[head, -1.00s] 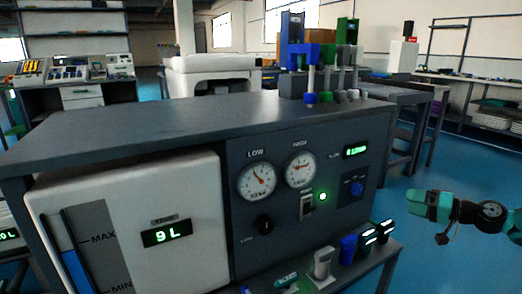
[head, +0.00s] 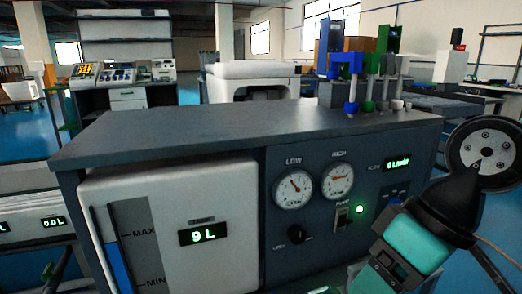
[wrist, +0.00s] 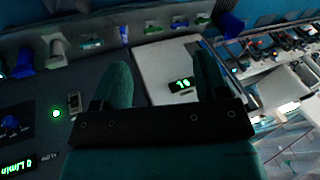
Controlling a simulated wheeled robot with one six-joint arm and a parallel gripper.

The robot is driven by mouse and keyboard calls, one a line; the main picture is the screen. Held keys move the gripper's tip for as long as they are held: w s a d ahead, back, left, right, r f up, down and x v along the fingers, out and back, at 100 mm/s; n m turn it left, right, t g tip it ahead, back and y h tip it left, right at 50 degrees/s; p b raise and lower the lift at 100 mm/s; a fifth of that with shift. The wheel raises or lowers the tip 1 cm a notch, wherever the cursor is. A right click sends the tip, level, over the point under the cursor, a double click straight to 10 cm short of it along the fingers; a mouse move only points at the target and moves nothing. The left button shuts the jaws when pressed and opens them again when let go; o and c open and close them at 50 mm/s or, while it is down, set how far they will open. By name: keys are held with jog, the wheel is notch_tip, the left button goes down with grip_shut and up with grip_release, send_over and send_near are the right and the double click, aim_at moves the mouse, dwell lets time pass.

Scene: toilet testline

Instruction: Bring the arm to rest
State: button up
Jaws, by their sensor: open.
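My gripper (wrist: 162,68) shows in the wrist view with two teal fingers spread apart and nothing between them. Beyond the fingers are the dark front panel and the white tank (wrist: 156,62) of the test bench, seen turned over. I cannot tell how far the fingers are from them. In the head view my teal and black arm reaches in from the right, in front of the bench's lower right part. The fingertips are not clear there.
The test bench (head: 215,135) fills the middle, with gauges, a lit green lamp (head: 360,209) and a 9 L display (head: 203,233). Blue, green and grey fittings stand on its back right. A low shelf with fittings (wrist: 55,48) runs along its front. Blue floor (head: 25,140) is open at the left.

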jog(key=s+r+p, duration=0.1)
jog(key=r+p, duration=1.4)
jog(key=s+r+p, duration=0.2)
jog(key=r+p, duration=1.3)
jog(key=p, duration=0.1)
jog(key=shift+s+d+r+h, duration=0.25)
jog(key=shift+s+r+h, duration=0.05)
